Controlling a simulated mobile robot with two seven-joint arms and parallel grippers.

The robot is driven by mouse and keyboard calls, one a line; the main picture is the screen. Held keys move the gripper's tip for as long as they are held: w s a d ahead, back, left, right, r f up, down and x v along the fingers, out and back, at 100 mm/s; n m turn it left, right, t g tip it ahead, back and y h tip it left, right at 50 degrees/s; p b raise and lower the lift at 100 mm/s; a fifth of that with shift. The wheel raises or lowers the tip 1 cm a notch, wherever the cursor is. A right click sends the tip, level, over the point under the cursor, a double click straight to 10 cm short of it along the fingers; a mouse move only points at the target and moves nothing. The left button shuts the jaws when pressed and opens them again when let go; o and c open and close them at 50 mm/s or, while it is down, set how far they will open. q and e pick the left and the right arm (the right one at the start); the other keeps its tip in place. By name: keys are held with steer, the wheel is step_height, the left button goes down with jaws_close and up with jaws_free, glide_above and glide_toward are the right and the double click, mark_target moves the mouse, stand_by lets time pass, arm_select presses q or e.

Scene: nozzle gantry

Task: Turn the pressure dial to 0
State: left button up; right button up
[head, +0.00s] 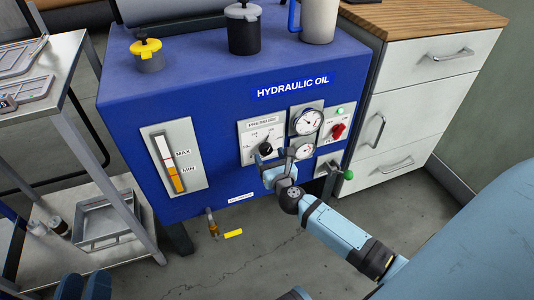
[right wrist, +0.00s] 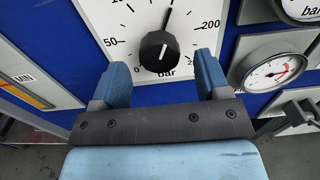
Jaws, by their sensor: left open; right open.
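The pressure dial (head: 266,149) is a black knob on a white plate on the front of the blue hydraulic oil unit. In the right wrist view the knob (right wrist: 158,50) has 50 on its left and 200 on its right. A dark pointer above it points up and slightly right, well away from the low end at lower left. My right gripper (head: 273,170) is open just in front of the dial. Its blue fingertips (right wrist: 160,72) are on either side of the knob, with visible gaps. My left gripper (head: 84,286) is open at the bottom left, partly cut off.
Two round gauges (head: 306,121) and a red switch (head: 338,131) are right of the dial. A level gauge (head: 173,158) is on the left. A green-tipped lever (head: 348,174) sticks out at lower right. A metal shelf (head: 85,130) stands left, white drawers (head: 415,100) right.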

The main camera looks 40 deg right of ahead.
steer(key=shift+x, duration=1.25)
arm_select(q)
steer(key=shift+f, duration=0.3)
arm_select(e)
steer(key=c, duration=0.9)
arm_select(q)
steer(key=shift+r, duration=0.1)
steer(key=shift+r, duration=0.1)
